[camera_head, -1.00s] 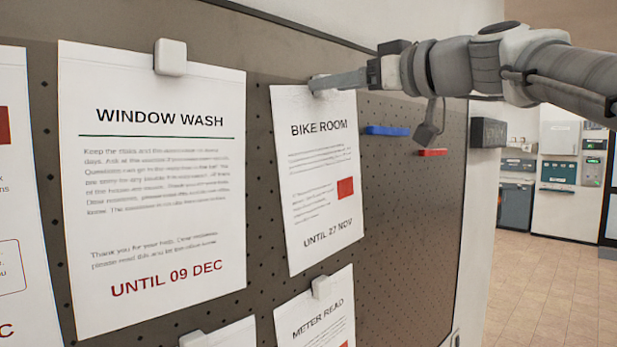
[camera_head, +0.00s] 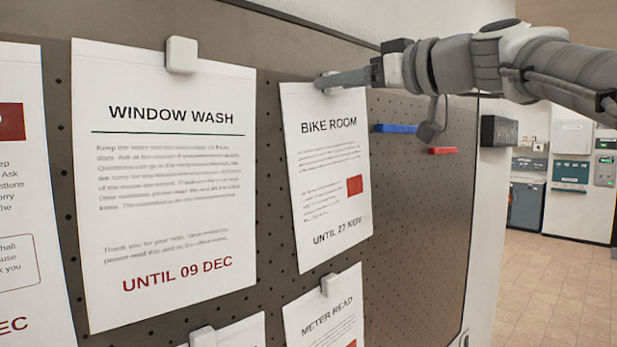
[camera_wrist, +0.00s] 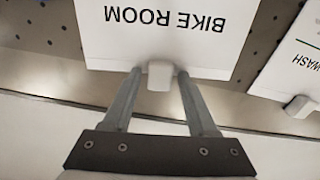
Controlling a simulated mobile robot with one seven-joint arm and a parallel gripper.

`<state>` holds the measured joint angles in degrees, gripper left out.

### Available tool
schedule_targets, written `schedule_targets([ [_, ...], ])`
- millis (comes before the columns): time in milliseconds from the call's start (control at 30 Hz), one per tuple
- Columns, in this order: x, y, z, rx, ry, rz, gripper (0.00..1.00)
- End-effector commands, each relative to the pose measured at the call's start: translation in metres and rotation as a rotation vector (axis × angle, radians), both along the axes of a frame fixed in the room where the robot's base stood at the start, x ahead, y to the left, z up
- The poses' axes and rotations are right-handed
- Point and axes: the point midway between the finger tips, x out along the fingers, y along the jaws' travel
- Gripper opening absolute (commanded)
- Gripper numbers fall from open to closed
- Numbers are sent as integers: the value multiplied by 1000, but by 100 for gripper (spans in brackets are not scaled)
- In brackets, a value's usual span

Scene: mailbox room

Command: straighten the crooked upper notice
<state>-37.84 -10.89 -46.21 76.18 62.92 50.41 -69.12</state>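The upper BIKE ROOM notice (camera_head: 328,190) is a white sheet on the pegboard, hanging tilted against the WINDOW WASH sheet beside it. A small white clip (camera_wrist: 160,76) holds its top edge. My gripper (camera_head: 325,82) is at that clip. In the wrist view my two fingers (camera_wrist: 160,72) stand on either side of the clip, with what look like narrow gaps, so they appear open around it. The notice (camera_wrist: 165,40) appears upside down there, its top edge slanting. In the head view the gripper partly hides the clip.
The WINDOW WASH notice (camera_head: 165,200) hangs close on the left, under its own clip (camera_head: 181,54). The METER READ notice (camera_head: 325,315) hangs just below. A blue bar (camera_head: 395,128) and a red bar (camera_head: 442,151) sit on the board to the right. Bare pegboard (camera_head: 420,220) lies right of the notice.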

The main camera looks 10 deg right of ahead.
Motion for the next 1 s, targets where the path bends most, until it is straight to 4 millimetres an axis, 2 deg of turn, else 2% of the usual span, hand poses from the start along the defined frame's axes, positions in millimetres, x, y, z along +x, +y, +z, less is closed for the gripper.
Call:
schedule_targets([
  [33, 0, 0, 0, 0, 0, 0, 47],
  [300, 0, 0, 0, 0, 0, 0, 0],
  [467, 0, 0, 0, 5, 2, 0, 0],
  [700, 0, 0, 0, 101, 72, 0, 0],
  [1000, 0, 0, 0, 101, 72, 1, 0],
])
